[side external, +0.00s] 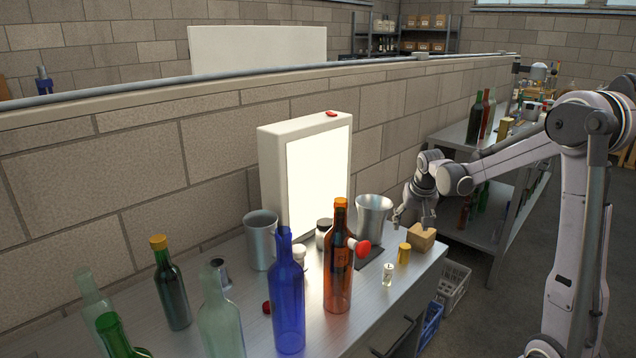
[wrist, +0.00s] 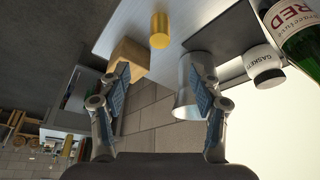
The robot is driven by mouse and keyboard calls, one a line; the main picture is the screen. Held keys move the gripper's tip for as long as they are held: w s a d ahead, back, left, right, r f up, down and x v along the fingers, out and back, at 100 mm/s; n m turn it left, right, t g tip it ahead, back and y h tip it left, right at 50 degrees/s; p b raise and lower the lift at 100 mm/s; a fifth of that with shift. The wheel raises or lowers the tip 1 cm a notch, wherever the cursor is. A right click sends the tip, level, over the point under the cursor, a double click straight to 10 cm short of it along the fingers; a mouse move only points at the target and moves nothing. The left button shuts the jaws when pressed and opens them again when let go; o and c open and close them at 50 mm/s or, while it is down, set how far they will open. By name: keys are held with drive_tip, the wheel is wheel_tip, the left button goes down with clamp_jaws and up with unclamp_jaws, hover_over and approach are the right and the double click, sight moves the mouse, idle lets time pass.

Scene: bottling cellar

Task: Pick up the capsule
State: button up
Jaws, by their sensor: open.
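The capsule looks to be the small gold cylinder (side external: 404,254), upright on the metal bench near its right end. In the wrist view the gold cylinder (wrist: 160,30) shows at top centre, beyond my fingertips. My gripper (side external: 413,221) is above the bench's right end, by a wooden block (side external: 421,236) and apart from the cylinder. In the wrist view my gripper (wrist: 157,75) is open with nothing between its fingers. The wooden block (wrist: 130,58) shows close to the left fingertip; I cannot tell if they touch.
A metal vessel (side external: 373,212) stands left of my gripper, and shows by the right finger (wrist: 185,105). A clear vial (side external: 387,277), a brown bottle (side external: 338,270) and a blue bottle (side external: 288,300) stand nearby. A bright light panel (side external: 320,178) stands at the back.

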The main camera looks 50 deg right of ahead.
hover_over(405, 246)
drive_tip(key=a, duration=0.1)
drive_tip(key=f, duration=0.3)
drive_tip(key=s+f, duration=0.1)
drive_tip(key=f, duration=0.1)
drive_tip(key=shift+a+x, duration=0.2)
drive_tip(key=shift+x, duration=2.65)
drive_tip(key=shift+s+f, duration=0.15)
drive_tip(key=shift+s, duration=0.05)
drive_tip(key=c, duration=0.8)
